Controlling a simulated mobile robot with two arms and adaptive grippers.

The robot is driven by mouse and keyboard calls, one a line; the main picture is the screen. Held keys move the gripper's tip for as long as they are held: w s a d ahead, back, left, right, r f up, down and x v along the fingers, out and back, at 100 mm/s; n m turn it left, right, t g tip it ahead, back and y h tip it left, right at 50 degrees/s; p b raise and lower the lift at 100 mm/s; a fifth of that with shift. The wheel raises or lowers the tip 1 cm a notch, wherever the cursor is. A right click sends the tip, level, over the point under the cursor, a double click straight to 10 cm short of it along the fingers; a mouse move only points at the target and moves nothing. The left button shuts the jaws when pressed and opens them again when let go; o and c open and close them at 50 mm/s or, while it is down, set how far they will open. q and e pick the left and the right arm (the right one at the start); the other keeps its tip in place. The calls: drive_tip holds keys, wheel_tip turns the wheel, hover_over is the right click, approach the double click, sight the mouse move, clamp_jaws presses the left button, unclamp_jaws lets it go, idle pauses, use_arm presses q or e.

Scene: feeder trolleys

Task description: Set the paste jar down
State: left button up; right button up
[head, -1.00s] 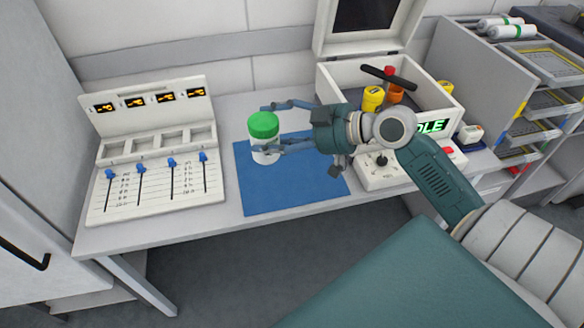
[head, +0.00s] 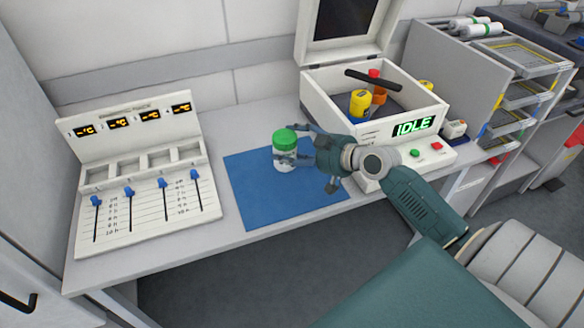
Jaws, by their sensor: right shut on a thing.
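The paste jar (head: 285,157) is white with a green lid and stands upright over the blue mat (head: 246,190). My right gripper (head: 287,153) comes in from the right and is shut on the jar, with its fingers around the jar's sides. The jar's base appears at the mat's surface, but I cannot tell whether it touches. My left gripper is not in view.
A white machine with an open lid and an IDLE display (head: 413,126) stands right of the mat, holding yellow and orange containers. A panel with blue sliders (head: 140,205) stands at the left. The mat's left part is clear. A shelf rack (head: 500,90) stands far right.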

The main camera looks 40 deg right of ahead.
sight(292, 167)
wheel_tip(292, 167, down, 8)
drive_tip(key=shift+r+b, duration=0.2)
drive_tip(key=shift+b, duration=0.15)
drive_tip(key=shift+f, duration=0.2)
drive_tip(key=o, duration=1.5)
drive_tip(key=shift+c, duration=0.2)
